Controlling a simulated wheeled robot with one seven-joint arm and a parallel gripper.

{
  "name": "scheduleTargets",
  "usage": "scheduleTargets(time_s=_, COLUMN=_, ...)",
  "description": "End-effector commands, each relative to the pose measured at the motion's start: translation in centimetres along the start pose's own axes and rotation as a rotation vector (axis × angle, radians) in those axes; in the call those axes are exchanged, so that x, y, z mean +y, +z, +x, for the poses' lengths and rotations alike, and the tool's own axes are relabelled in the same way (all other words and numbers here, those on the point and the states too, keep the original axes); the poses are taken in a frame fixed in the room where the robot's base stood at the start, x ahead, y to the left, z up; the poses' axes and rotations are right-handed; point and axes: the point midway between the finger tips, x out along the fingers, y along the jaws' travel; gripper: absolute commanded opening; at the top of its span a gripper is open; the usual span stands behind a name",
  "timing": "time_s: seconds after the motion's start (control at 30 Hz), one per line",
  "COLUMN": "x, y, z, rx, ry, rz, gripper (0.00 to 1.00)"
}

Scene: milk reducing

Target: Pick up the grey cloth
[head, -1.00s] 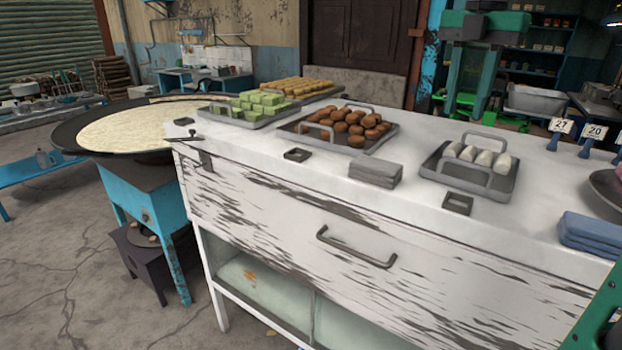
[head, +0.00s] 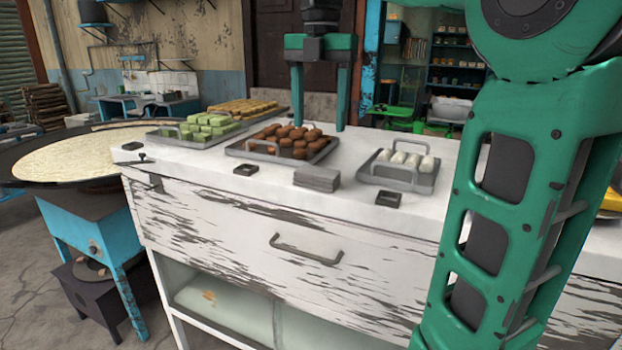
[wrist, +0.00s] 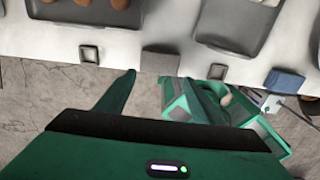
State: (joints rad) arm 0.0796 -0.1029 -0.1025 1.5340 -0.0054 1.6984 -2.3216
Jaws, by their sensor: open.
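The grey cloth (head: 317,179) is a folded, flat stack near the front edge of the white counter (head: 215,185). It lies between a tray of brown sweets (head: 285,142) and a tray of white rolls (head: 402,168). My gripper (head: 320,126) points down with its two green fingers apart and nothing between them. It hangs in the air above the counter, clear of the cloth. In the wrist view, the cloth (wrist: 160,61) shows just above the gap between the fingertips (wrist: 158,78), roughly centred on it.
Small square dark dishes (head: 246,169) (head: 389,199) sit on either side of the cloth. A tray of green blocks (head: 205,130) stands at the left. A folded blue cloth (wrist: 284,81) shows in the wrist view. My green arm hides the counter's right part in the head view.

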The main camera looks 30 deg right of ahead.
Motion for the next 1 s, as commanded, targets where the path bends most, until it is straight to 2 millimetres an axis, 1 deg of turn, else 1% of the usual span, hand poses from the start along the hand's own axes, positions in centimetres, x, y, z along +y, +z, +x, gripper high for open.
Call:
scheduleTargets(time_s=0.03, x=0.0, y=0.0, z=0.1, rx=0.000, ry=0.000, rz=0.000, gripper=0.74)
scheduleTargets(time_s=0.07, x=0.0, y=0.0, z=0.2, rx=0.000, ry=0.000, rz=0.001, gripper=0.81)
scheduleTargets(time_s=0.1, x=-0.1, y=0.0, z=0.5, rx=0.000, ry=0.000, rz=0.001, gripper=0.91)
scheduleTargets(time_s=0.13, x=-0.1, y=0.0, z=0.8, rx=0.001, ry=-0.001, rz=0.002, gripper=0.96)
scheduleTargets(time_s=0.4, x=-0.1, y=0.1, z=4.6, rx=0.002, ry=-0.002, rz=0.002, gripper=0.96)
scheduleTargets(time_s=0.67, x=0.1, y=-0.1, z=6.3, rx=0.002, ry=-0.001, rz=-0.001, gripper=0.96)
scheduleTargets(time_s=0.9, x=0.4, y=-0.3, z=9.7, rx=0.002, ry=-0.001, rz=-0.003, gripper=0.96)
scheduleTargets(time_s=1.0, x=0.4, y=-0.3, z=10.5, rx=0.001, ry=-0.001, rz=-0.002, gripper=0.96)
